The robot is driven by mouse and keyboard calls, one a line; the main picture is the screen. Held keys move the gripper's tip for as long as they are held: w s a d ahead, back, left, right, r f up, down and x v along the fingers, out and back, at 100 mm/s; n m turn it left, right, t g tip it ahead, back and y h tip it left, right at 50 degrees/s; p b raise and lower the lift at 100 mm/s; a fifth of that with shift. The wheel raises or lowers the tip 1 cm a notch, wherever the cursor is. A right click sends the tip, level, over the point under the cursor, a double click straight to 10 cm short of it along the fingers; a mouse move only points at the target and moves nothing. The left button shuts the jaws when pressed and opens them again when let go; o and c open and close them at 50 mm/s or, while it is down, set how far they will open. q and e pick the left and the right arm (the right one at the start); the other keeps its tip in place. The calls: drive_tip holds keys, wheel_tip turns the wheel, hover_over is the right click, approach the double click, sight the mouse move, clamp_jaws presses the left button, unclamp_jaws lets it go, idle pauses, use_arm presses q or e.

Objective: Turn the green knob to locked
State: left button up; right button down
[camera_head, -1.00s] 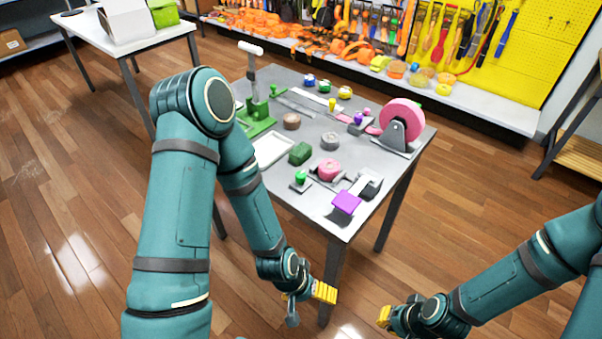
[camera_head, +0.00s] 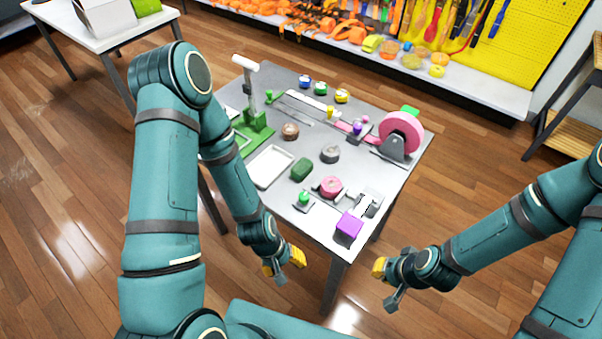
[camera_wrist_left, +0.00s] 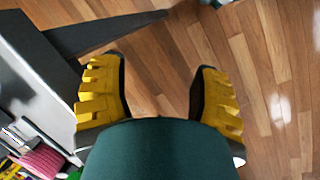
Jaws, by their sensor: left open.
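A small green knob (camera_head: 304,197) sits on a little grey plate near the front edge of the grey table (camera_head: 282,222). Its locked or unlocked marking is too small to read. My left gripper (camera_head: 284,265) hangs in front of the table's front edge, below the knob in the picture and apart from it. In the left wrist view its yellow fingers are spread with nothing between them (camera_wrist_left: 160,95), over the wooden floor. My right gripper (camera_head: 383,280) is off the table to the right, touching nothing visible; its jaw opening is unclear.
Near the knob are a pink roll (camera_head: 330,187), a purple block (camera_head: 349,224), a dark green block (camera_head: 301,169) and a white tray (camera_head: 270,167). A green press (camera_head: 253,125) and a large pink reel (camera_head: 401,132) stand farther back. The floor before the table is clear.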

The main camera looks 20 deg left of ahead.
use_arm(q)
wheel_tip(320, 180, up, 4)
drive_tip(key=w+a+n+p, duration=0.2)
drive_tip(key=a+n, duration=0.1)
drive_tip(key=n+t, duration=0.2)
drive_tip(key=n, duration=1.3)
approach(304, 195)
drive_tip(key=shift+h, duration=0.5)
drive_tip(key=b+x, duration=0.1)
drive_tip(key=x, duration=0.2)
drive_tip(key=b+x, duration=0.2)
drive_tip(key=x, duration=0.2)
drive_tip(key=b+x, duration=0.1)
drive_tip(key=x, duration=0.2)
drive_tip(key=shift+a+f, duration=0.3)
drive_tip(key=shift+a, duration=0.05)
use_arm(e)
drive_tip(key=shift+w+f, duration=0.25)
drive_tip(key=shift+f, duration=0.45)
use_arm(q)
clamp_jaws()
